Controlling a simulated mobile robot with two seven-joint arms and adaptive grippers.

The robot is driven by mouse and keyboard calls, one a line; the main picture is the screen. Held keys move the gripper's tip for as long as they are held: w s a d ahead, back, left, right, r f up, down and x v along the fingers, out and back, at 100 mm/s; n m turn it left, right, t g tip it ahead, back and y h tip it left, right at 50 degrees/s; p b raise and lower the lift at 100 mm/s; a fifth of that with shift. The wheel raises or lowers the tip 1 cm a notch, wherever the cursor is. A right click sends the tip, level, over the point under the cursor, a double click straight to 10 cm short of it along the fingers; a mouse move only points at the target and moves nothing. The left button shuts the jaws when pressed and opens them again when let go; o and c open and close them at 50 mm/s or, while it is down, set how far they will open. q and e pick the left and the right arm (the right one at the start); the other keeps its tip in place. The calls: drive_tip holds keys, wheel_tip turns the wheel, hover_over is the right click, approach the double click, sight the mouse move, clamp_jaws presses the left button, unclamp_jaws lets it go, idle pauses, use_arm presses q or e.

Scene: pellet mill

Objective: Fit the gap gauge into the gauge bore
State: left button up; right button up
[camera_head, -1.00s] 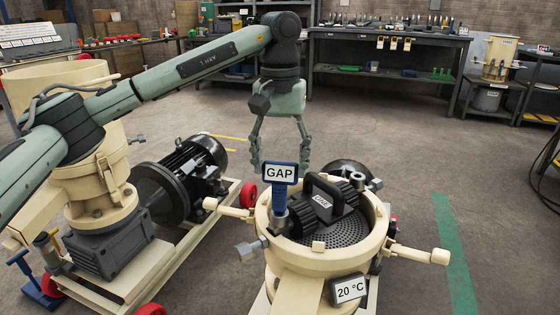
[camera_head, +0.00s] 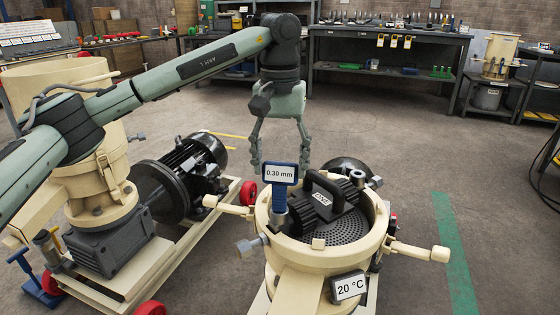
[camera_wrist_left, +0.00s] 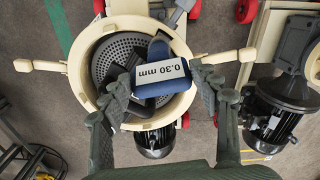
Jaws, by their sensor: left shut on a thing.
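The gap gauge (camera_head: 281,174) has a blue handle with a white face reading 0.30 mm. My left gripper (camera_head: 280,167) is shut on the handle, with one finger on each side; the left wrist view shows the gauge (camera_wrist_left: 160,76) between the fingertips (camera_wrist_left: 160,84). The gauge is upright, and its blue stem runs down inside the left part of the open cream mill chamber (camera_head: 265,222). Its lower end meets a grey metal part beside the rollers. The gauge bore is not clearly visible, and I cannot tell how deep the stem sits. My right gripper is out of view.
A black block with a handle (camera_head: 322,192) stands close right of the gauge, over the perforated die (camera_head: 345,231). A 20 °C sign (camera_head: 348,287) is on the mill's front. Cream clamp arms stick out sideways. A second mill (camera_head: 100,190) and motor stand left.

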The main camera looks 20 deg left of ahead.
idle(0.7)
use_arm(q)
drive_tip(key=o, duration=1.9)
drive_tip(key=o, duration=0.3)
drive_tip(key=shift+r, duration=0.15)
drive_tip(key=shift+r+p, duration=1.75)
drive_tip(key=shift+r, duration=1.65)
